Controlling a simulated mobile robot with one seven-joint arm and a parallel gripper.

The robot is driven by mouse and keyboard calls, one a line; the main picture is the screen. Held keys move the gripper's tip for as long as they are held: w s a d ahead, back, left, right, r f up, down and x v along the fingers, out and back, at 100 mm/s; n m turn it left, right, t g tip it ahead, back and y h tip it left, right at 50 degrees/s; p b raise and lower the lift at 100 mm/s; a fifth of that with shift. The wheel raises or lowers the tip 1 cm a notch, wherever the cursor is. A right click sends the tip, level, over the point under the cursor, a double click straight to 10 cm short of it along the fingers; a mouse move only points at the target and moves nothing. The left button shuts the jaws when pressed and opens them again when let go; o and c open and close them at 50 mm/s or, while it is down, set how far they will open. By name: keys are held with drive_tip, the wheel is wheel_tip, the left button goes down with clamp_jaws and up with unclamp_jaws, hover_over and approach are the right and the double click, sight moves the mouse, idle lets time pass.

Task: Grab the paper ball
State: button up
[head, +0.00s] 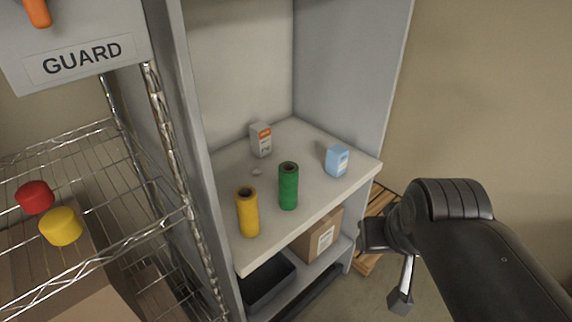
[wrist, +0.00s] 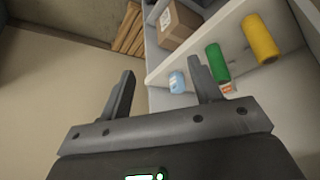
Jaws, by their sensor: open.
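A small whitish lump, which looks like the paper ball (head: 256,171), lies on the white shelf (head: 222,195) in the head view. It is just in front of the white-and-orange box and behind the yellow and green rolls. I cannot make it out in the wrist view. My gripper (wrist: 161,68) is open and empty in the wrist view, with its fingers apart and pointing towards the shelf unit. In the head view my arm is at the right, outside the shelf unit and well away from the ball.
On the shelf stand a yellow roll (head: 248,212), a green roll (head: 288,186), a white-and-orange box (head: 261,140) and a light blue box (head: 337,160). A cardboard box (head: 318,236) and dark bin (head: 266,284) sit below. A wire rack (head: 120,245) stands left; side panels (head: 352,70) flank the shelf.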

drive_tip(key=w+a+r+n+g+h, duration=0.1)
drive_tip(key=w+a+n, duration=0.2)
drive_tip(key=w+n, duration=0.65)
drive_tip(key=w+a+n+h, duration=0.1)
drive_tip(key=w+a+n, duration=0.2)
drive_tip(key=w+n, duration=0.65)
drive_tip(key=w+a+f+n, duration=0.4)
drive_tip(key=w+f+n, duration=0.2)
drive_tip(key=w, duration=0.3)
drive_tip(key=w+a+f+n+y, duration=0.1)
drive_tip(key=w+a+f+n, duration=0.3)
drive_tip(key=w, duration=0.6)
drive_tip(key=w+a+f+n+y, duration=0.1)
drive_tip(key=w+a+f+n, duration=0.3)
drive_tip(key=w+f+n, duration=0.3)
drive_tip(key=shift+w+a+f+n, duration=0.2)
drive_tip(key=shift+w+f, duration=0.3)
drive_tip(key=shift+w, duration=0.3)
drive_tip(key=shift+w+a+f+n, duration=0.1)
drive_tip(key=shift+w+f+n, duration=0.1)
drive_tip(key=shift+w+f, duration=0.4)
drive_tip(key=shift+w+x, duration=0.15)
drive_tip(key=shift+x, duration=1.2)
drive_tip(key=shift+w+x, duration=0.2)
drive_tip(key=shift+x, duration=1.15)
drive_tip(key=shift+d+r, duration=0.1)
drive_tip(key=shift+r, duration=0.05)
drive_tip(key=shift+c, duration=0.6)
drive_tip(key=c, duration=0.9)
drive_tip(key=shift+c, duration=0.2)
